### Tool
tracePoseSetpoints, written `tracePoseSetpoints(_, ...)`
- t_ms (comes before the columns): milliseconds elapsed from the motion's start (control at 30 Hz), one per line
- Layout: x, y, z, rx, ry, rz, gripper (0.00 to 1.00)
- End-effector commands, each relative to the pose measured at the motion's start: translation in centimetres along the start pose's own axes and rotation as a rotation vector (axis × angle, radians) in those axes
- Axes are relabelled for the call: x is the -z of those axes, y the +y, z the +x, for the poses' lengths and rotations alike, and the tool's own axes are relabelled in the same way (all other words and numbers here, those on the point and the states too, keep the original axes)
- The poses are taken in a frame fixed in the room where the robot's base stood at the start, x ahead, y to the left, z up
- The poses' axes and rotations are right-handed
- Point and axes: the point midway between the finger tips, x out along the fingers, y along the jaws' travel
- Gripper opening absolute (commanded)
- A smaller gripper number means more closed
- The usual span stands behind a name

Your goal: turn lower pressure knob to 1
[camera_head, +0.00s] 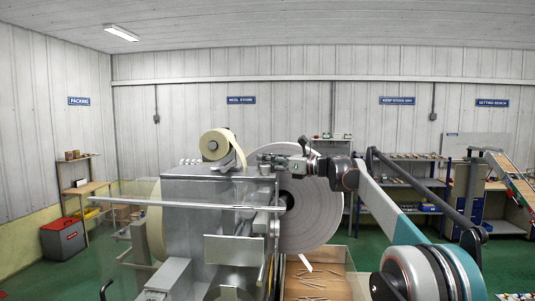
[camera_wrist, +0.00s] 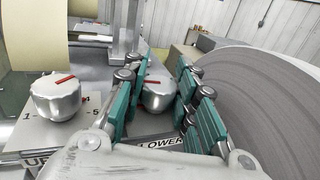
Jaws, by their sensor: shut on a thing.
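My gripper (camera_wrist: 160,78) has its teal-padded fingers on either side of the lower pressure knob (camera_wrist: 156,94), a grey metal knob with a red pointer mark. The fingers are shut on it and hide its sides and most of its dial. A plate reading "LOWER" (camera_wrist: 160,143) shows below it. The upper knob (camera_wrist: 57,96), with a red pointer and a scale whose 1 and 5 show, stands to the left, apart from the fingers. In the head view my gripper (camera_head: 276,162) is at the top of the wrapper machine (camera_head: 185,225); the knobs are too small to make out there.
A large pale paper reel (camera_wrist: 265,95) stands close to the right of my fingers. A cream roll (camera_wrist: 33,35) and a metal post (camera_wrist: 126,28) are beyond the knobs. A tray of sticks (camera_head: 330,287) lies low in front of the reel in the head view.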

Motion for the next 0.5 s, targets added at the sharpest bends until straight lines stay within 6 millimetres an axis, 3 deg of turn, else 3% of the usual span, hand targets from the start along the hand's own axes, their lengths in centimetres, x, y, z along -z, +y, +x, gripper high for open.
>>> tracePoseSetpoints(500, -0.41, -0.09, -0.1, -0.174, 0.001, 0.001, 0.01)
